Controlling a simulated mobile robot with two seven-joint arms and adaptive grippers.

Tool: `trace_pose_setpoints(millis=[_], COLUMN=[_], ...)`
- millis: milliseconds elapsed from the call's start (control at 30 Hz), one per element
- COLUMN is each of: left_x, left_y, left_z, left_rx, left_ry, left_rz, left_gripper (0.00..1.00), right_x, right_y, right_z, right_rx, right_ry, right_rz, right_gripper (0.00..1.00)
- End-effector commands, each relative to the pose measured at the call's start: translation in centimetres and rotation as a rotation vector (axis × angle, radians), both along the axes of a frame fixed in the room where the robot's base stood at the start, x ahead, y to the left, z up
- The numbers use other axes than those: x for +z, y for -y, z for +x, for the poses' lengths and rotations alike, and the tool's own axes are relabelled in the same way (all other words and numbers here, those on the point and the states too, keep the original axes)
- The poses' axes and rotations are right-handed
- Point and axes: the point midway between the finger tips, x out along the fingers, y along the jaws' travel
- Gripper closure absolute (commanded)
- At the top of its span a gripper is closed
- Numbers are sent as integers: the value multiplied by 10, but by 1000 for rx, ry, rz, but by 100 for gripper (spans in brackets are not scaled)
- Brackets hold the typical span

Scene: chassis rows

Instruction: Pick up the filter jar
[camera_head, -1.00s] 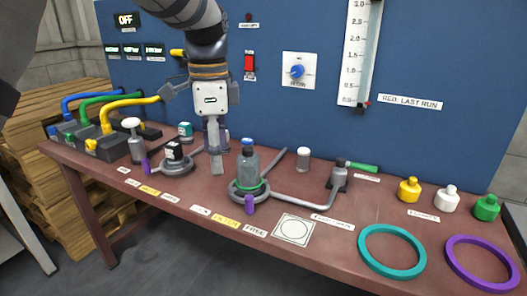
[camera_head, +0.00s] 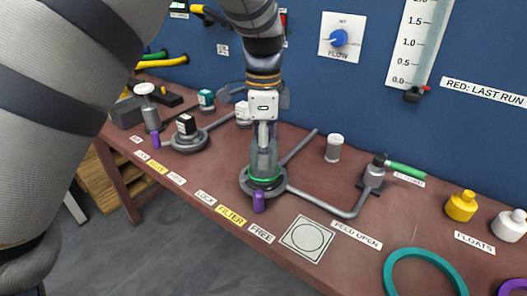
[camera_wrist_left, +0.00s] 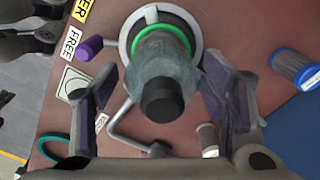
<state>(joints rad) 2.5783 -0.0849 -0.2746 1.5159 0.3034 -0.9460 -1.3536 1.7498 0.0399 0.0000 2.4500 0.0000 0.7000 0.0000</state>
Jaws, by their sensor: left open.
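The filter jar (camera_head: 264,158) is a clear grey jar with a green ring near its bottom. It stands upright on a round dark base (camera_head: 245,184) behind the yellow FILTER label (camera_head: 231,216). In the left wrist view the jar (camera_wrist_left: 160,60) shows a black cap and the green ring. My left gripper (camera_head: 264,132) is above and around the jar's upper part and hides its top in the head view. In the wrist view its open fingers (camera_wrist_left: 160,98) stand on either side of the jar, with no clear grip on it. My right gripper is not in view.
A purple-ended lever (camera_head: 259,202) sticks out at the base's front. Pipes lead from the base to a valve (camera_head: 373,176) at the right. A small white-capped cylinder (camera_head: 333,149) stands behind. A square marked pad (camera_head: 307,238) lies front right, with a teal ring (camera_head: 427,256) beyond.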

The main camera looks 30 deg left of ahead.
Motion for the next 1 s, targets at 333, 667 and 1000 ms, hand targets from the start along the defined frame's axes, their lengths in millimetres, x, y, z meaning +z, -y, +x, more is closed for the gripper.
trace_pose_setpoints(millis=[333,667,1000], left_x=[-10,-11,49], left_y=[0,0,0], left_z=[0,0,1], left_rx=[0,0,0], left_ry=[1,0,8], left_rz=[1,0,-1], left_gripper=[45,76,76], right_x=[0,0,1], right_y=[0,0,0], right_z=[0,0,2], right_rx=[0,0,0], right_ry=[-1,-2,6], right_rz=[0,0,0], right_gripper=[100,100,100])
